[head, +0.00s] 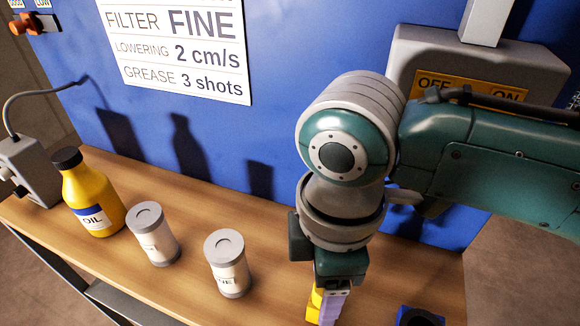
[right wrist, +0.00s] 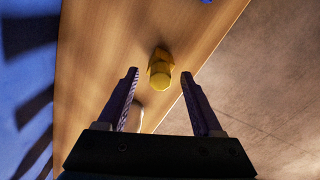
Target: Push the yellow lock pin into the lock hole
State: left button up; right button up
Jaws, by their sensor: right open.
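The yellow lock pin (right wrist: 160,72) stands on the wooden bench in the right wrist view. It shows between and just beyond the two fingertips of my right gripper (right wrist: 161,76), with a gap on each side. The gripper is open and empty. In the head view my right gripper (head: 331,304) points down over the bench's front part, and a yellow part (head: 314,305), apparently the pin, shows beside its lilac finger. I cannot make out the lock hole in either view. My left gripper is not in view.
The wooden bench (head: 190,240) bears a yellow oil bottle (head: 92,196) and two white canisters (head: 153,236), (head: 228,266) to the left. A dark blue ring-like object (head: 420,317) sits at the lower right. A grey OFF/ON box (head: 425,50) is on the blue wall behind my arm.

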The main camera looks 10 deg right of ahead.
jog(key=shift+f, duration=0.45)
jog(key=shift+c, duration=0.3)
jog(key=c, duration=0.9)
grip_shut()
jog(key=shift+o, duration=1.5)
grip_release()
grip_shut()
